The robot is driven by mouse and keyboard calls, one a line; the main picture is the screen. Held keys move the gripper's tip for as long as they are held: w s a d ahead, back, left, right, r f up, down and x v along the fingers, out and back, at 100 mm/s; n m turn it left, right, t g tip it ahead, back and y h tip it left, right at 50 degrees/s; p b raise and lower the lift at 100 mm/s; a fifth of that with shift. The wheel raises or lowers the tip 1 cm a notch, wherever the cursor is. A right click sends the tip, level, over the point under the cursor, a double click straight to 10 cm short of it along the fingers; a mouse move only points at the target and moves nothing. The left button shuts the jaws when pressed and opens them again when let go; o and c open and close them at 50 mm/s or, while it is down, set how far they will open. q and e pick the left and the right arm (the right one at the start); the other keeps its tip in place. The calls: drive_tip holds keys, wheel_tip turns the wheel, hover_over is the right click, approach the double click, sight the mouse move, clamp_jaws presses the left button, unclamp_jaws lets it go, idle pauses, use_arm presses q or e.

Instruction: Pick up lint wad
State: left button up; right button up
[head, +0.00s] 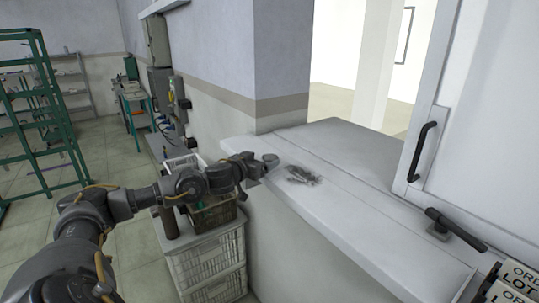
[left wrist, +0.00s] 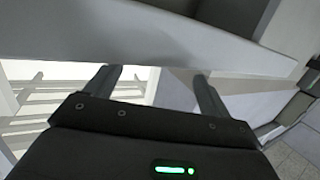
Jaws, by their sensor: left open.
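A fuzzy dark grey patch, which looks like the lint wad (head: 302,175), lies on the pale ledge (head: 345,205) in the head view. My left gripper (head: 268,161) is at the ledge's near edge, to the left of the wad and apart from it. In the left wrist view my left gripper (left wrist: 155,76) shows two spread fingers with nothing between them, close to the ledge's pale edge (left wrist: 140,38). The wad does not show in the left wrist view. My right gripper is not in view.
Stacked white crates (head: 208,265) stand on the floor below the ledge, with a brown basket (head: 213,216) on top. A wall pillar (head: 253,70) rises behind the ledge. A white door with a black handle (head: 421,150) and a dark lever (head: 455,229) stand at right.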

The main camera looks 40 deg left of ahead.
sight(267, 157)
use_arm(q)
drive_tip(key=w, duration=0.2)
drive_tip(key=w+p, duration=0.1)
drive_tip(key=shift+w+a+f, duration=0.25)
drive_tip(key=shift+w+f, duration=0.15)
drive_tip(key=shift+s, duration=0.2)
drive_tip(key=shift+s+r, duration=0.1)
drive_tip(key=shift+c, duration=1.3)
drive_tip(key=c, duration=0.8)
